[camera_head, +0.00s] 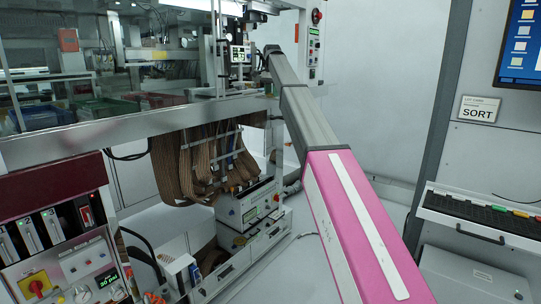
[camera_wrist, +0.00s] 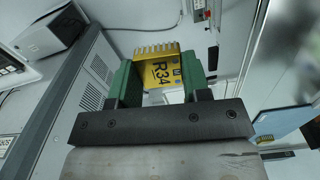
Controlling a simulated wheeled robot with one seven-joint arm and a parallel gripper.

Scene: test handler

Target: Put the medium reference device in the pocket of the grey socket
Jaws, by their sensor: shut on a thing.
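A yellow-gold device (camera_wrist: 165,73) marked R34, with a comb of gold pins along its far edge, is in the wrist view. I cannot tell its size class against others. My gripper (camera_wrist: 161,82) has green fingers shut on the device's two sides, and the pins point away from the palm. In the head view my arm reaches toward the test machine, and I cannot make out the fingers or the device there. I cannot identify the grey socket or its pocket in either view.
The test machine's frame (camera_head: 140,130) spans the left, with brown ribbon cables (camera_head: 190,165) hanging below. A cabinet with a keyboard shelf (camera_head: 480,212) and a SORT sign (camera_head: 487,110) stands at right. In the wrist view a light-blue panel (camera_wrist: 285,121) lies at right.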

